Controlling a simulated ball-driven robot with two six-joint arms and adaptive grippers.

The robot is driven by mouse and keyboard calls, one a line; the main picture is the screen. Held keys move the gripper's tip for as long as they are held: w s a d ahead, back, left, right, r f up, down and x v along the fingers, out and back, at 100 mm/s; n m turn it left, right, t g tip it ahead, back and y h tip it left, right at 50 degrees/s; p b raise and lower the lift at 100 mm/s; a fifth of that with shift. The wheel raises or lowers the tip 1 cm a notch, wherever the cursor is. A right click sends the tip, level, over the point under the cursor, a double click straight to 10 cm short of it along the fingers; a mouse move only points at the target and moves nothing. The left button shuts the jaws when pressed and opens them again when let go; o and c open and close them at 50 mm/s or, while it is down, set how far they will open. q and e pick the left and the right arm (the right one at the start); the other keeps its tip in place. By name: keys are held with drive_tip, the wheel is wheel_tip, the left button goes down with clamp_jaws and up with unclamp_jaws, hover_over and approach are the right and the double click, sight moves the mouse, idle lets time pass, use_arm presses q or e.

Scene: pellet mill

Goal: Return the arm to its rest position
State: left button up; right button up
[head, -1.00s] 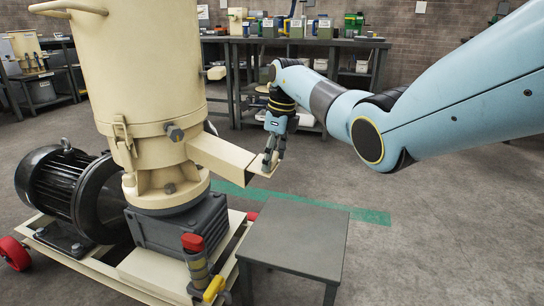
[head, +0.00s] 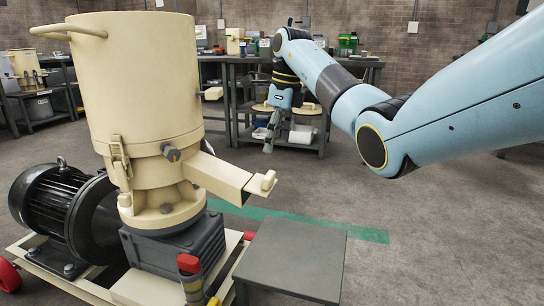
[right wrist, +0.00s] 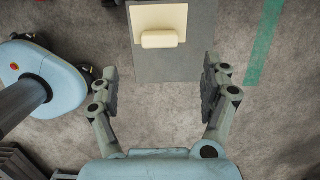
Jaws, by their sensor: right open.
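My right gripper (head: 270,138) hangs pointing down, past the end of the cream chute (head: 218,176) in the head view. In the right wrist view its two fingers (right wrist: 162,75) are spread wide with nothing between them. The chute end with its pale raised handle (head: 264,182) is clear of the fingers. The chute end (right wrist: 160,14) and handle (right wrist: 159,40) also show in the right wrist view, ahead of the fingertips. My right arm comes in from the right, bent at the elbow. My left gripper is not in view.
The cream pellet mill (head: 145,85) with its black motor (head: 65,205) stands at the left. A low grey table (head: 290,262) sits below the chute. Workbenches with containers line the back wall. The floor to the right, with a green stripe (head: 370,235), is open.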

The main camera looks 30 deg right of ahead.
drive_tip(key=shift+r, duration=0.55)
drive_tip(key=shift+s, duration=0.1)
